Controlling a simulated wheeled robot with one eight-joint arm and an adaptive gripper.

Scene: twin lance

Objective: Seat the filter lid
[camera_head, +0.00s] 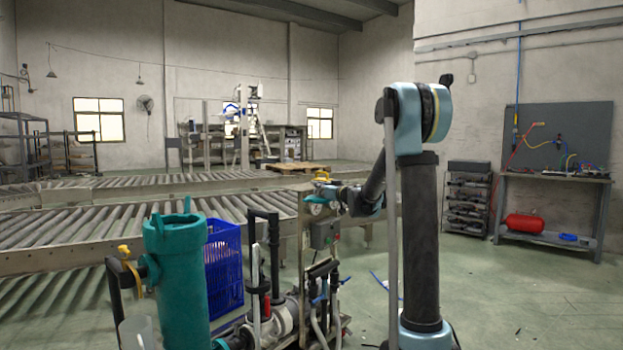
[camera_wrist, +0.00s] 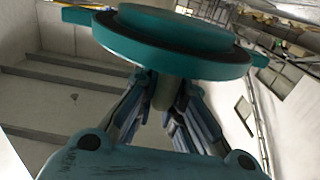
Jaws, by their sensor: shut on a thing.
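In the wrist view the teal filter lid (camera_wrist: 165,52), a round disc with a dark ring and small side lugs, fills the top of the picture. My gripper (camera_wrist: 163,92) is shut on the stem of the lid, between its two fingers. In the head view the teal filter housing (camera_head: 176,285) stands upright at the left front, with lugs at its top rim.
A blue crate (camera_head: 224,268) stands right behind the housing. A pump with pipes (camera_head: 284,318) and a grey control box (camera_head: 324,233) stand between the housing and my arm. Roller conveyors (camera_head: 80,232) run behind. Open floor lies at the right, before a workbench (camera_head: 555,180).

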